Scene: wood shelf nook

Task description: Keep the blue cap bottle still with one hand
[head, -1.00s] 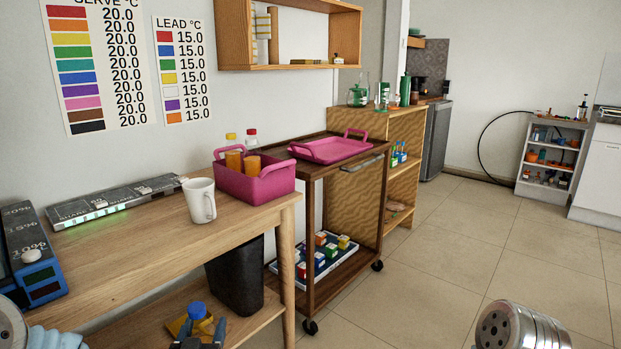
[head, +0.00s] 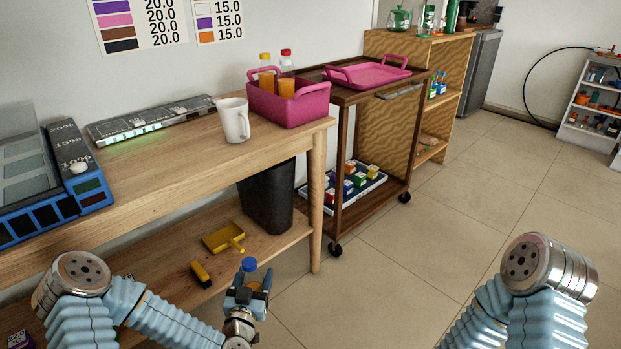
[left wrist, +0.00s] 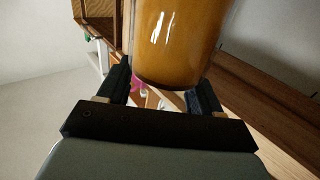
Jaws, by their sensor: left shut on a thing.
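The blue cap bottle has a blue cap (head: 249,264) and an amber-brown body. In the head view it stands roughly upright in my left gripper (head: 247,288), in front of the table's lower shelf. The gripper hides most of its body there. In the left wrist view the amber body (left wrist: 178,40) fills the top middle, between the two dark fingers of my left gripper, which is shut on it. My right arm shows at the lower right of the head view, but its gripper is out of view.
The wooden table (head: 170,165) holds a white mug (head: 234,122) and a pink basket (head: 290,106) with bottles. A yellow dustpan (head: 223,238), a yellow brush (head: 201,273) and a black bin (head: 268,196) are on the lower shelf. Floor to the right is clear.

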